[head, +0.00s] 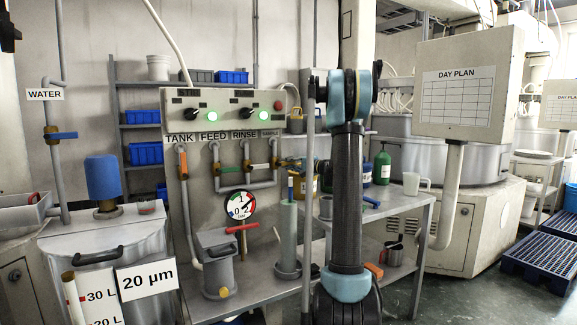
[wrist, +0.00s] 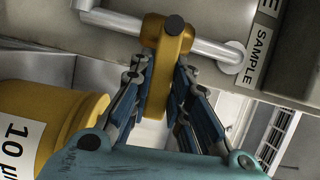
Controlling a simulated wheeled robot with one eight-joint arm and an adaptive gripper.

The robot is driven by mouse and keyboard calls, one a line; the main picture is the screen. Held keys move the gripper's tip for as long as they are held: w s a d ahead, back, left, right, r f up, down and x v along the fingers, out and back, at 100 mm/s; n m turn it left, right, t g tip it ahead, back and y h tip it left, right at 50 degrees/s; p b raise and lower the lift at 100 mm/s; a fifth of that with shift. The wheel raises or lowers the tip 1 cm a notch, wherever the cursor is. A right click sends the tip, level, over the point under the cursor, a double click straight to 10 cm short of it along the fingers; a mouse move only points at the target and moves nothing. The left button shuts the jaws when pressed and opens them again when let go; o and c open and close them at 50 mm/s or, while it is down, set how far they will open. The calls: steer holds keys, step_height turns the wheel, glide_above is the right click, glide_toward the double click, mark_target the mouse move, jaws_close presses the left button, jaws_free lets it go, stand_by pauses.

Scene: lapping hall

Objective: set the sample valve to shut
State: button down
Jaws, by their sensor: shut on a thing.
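The sample valve shows in the wrist view as a yellow body (wrist: 168,27) on a grey pipe, left of the SAMPLE label (wrist: 258,55). Its yellow lever (wrist: 157,95) points down in the picture, across the line of the pipe. My gripper (wrist: 161,72) has one blue-grey finger on each side of the lever and is shut on it. In the head view the SAMPLE label (head: 269,133) is at the right end of the panel's row of labels.
A yellow container marked 10 µm (wrist: 45,125) stands close at the left of my gripper in the wrist view. The other valves with coloured levers, such as the rinse valve (head: 247,165), sit left on the panel. A steel bench (head: 405,207) extends below my arm.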

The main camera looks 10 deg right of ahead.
steer(key=shift+d+f, duration=0.2)
stand_by(0.3)
steer(key=c, duration=1.5)
jaws_free()
steer(key=v, duration=1.1)
steer(key=shift+s+d+f, duration=0.1)
steer(key=shift+s+d, duration=0.15)
steer(key=shift+d, duration=0.05)
